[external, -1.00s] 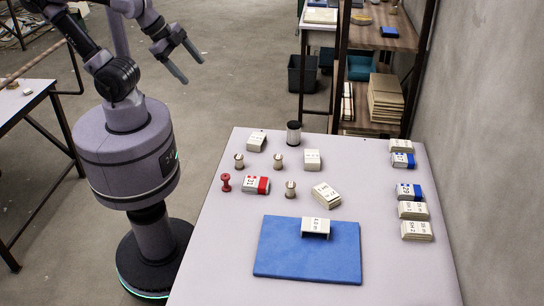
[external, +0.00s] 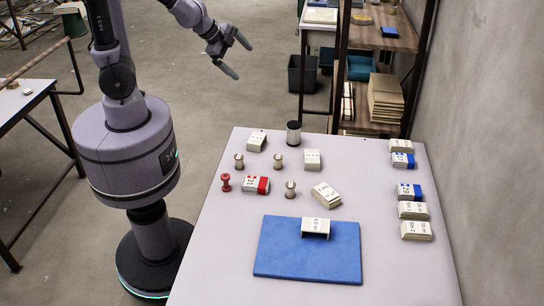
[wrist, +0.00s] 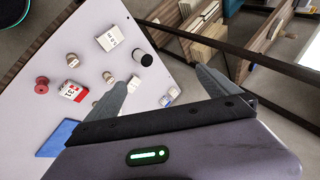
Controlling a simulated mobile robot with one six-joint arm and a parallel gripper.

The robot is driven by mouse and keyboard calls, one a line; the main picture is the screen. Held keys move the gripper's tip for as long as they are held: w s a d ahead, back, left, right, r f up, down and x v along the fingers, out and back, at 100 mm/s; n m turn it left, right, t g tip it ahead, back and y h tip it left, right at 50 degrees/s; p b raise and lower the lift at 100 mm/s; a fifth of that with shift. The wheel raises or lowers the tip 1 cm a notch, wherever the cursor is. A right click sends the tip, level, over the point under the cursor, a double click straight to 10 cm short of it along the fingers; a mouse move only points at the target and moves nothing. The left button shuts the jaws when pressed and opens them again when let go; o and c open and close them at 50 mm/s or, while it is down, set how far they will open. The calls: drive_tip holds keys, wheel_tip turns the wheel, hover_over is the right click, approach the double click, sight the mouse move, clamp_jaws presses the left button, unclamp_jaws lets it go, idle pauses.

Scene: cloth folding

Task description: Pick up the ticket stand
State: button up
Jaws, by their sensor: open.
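The ticket stand (external: 316,226) looks like a small white folded stand with dark lettering. It stands on the back part of the blue cloth (external: 280,262), its dark hollow side facing the front. My gripper (external: 243,61) is open and empty, high up and well behind the table, to the upper left of the stand. In the wrist view my gripper's two fingers (wrist: 163,80) are spread apart with nothing held. Part of the blue cloth (wrist: 58,138) shows there at the lower left; I cannot make out the stand in that view.
Behind the cloth on the table (external: 215,270) are a red spool (external: 226,183), a red-and-white labelled pack (external: 256,185), a dark-topped cylinder (external: 293,134), pale spools and white packs. More packs line the right edge (external: 415,230). A shelf (external: 375,130) stands beyond the table.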

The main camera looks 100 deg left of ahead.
drive_tip(key=a+f, duration=0.7)
drive_tip(key=n+t+h+p, duration=0.2)
drive_tip(key=n+t+h, duration=0.1)
drive_tip(key=t+h, duration=0.4)
approach(251, 137)
drive_tip(key=b+x, duration=0.1)
drive_tip(key=x, duration=0.1)
drive_tip(key=b+x, duration=0.1)
drive_tip(key=x, duration=0.1)
drive_tip(key=b+x, duration=0.1)
drive_tip(key=x, duration=0.1)
drive_tip(key=shift+w+d+f, duration=0.25)
drive_tip(key=shift+d+f, duration=0.05)
drive_tip(key=shift+d, duration=0.1)
drive_tip(key=x, duration=0.2)
drive_tip(key=b+x, duration=0.1)
drive_tip(key=x, duration=0.1)
drive_tip(key=b+x, duration=0.1)
drive_tip(key=x, duration=0.1)
drive_tip(key=shift+a+r, duration=0.15)
drive_tip(key=shift+a, duration=0.15)
drive_tip(key=shift+r, duration=0.1)
drive_tip(key=c, duration=1.4)
